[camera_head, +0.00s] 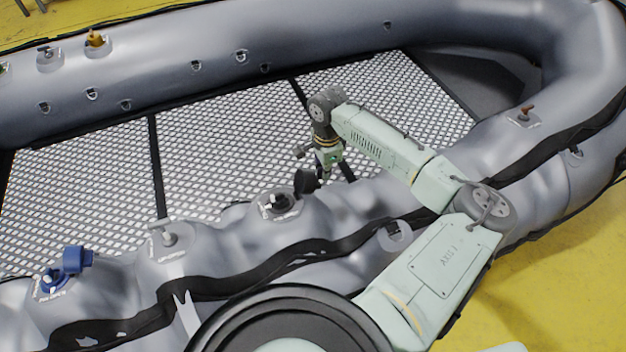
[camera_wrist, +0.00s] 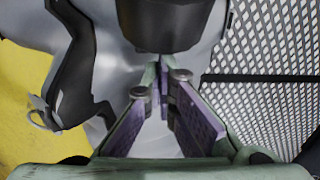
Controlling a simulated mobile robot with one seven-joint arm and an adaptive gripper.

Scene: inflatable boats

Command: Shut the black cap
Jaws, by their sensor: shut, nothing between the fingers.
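The black cap (camera_head: 307,180) stands open, tilted up on the right side of its valve (camera_head: 280,203) on the near grey tube. My gripper (camera_head: 325,174) is just right of the cap, pointing down. In the wrist view a large black part (camera_wrist: 165,22), which looks like the cap, is at the top centre. The fingertips of my gripper (camera_wrist: 161,72) are together just below it, with nothing between them. I cannot tell whether they touch the cap. The valve opening is not clear in the wrist view.
A blue cap (camera_head: 75,260) stands open at the left of the near tube. A grey valve (camera_head: 170,238) lies between it and the black one. An orange-brown cap (camera_head: 95,39) is on the far tube and a brown one (camera_head: 525,112) at right. A black strap (camera_wrist: 75,60) runs along the tube.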

